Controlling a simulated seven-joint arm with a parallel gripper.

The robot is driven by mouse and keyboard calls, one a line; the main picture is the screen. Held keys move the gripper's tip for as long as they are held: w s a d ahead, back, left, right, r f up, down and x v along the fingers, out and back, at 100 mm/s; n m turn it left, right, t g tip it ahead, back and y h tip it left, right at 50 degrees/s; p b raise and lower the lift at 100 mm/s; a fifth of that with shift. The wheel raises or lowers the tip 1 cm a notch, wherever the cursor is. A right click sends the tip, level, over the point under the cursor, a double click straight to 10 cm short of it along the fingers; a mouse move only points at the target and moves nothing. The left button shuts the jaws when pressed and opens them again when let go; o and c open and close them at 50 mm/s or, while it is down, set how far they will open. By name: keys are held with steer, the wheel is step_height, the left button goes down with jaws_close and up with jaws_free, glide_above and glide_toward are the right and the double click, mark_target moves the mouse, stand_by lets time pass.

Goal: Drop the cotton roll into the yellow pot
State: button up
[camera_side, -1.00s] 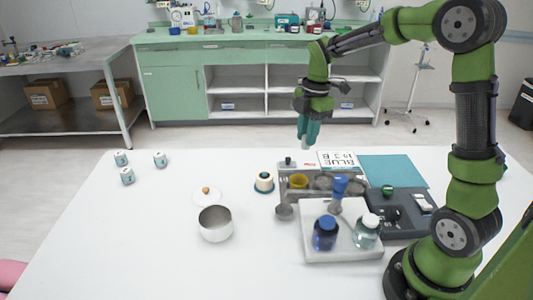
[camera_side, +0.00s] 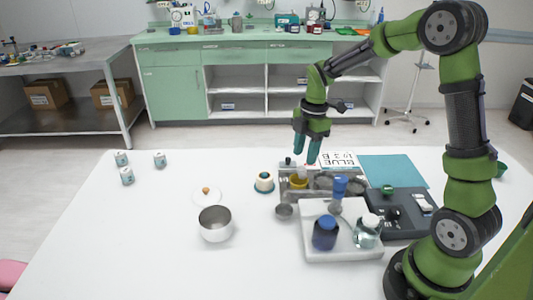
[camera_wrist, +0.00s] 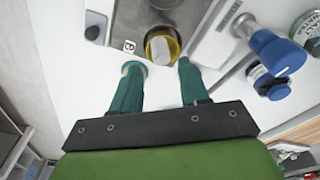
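The yellow pot (camera_side: 299,182) stands at the left end of the metal rack in the side view; in the wrist view its yellow rim (camera_wrist: 175,46) shows between and just beyond my fingertips. A pale, rounded piece that looks like the cotton roll (camera_wrist: 160,48) lies inside the pot. My gripper (camera_side: 305,150) is above the pot, its two teal fingers apart. The wrist view also shows the gripper (camera_wrist: 159,66) open, with nothing between the fingers. The cotton roll cannot be made out in the side view.
The metal rack (camera_side: 284,196) holds other grey cups. A white tray (camera_side: 343,250) with a blue bottle (camera_side: 325,233) and a clear bottle (camera_side: 367,231) stands in front.

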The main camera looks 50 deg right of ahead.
steer(key=shift+o, duration=0.6)
step_height(320, 180, up, 17)
steer(key=d, duration=0.2)
steer(key=shift+s, duration=0.2)
steer(key=shift+f, duration=0.1)
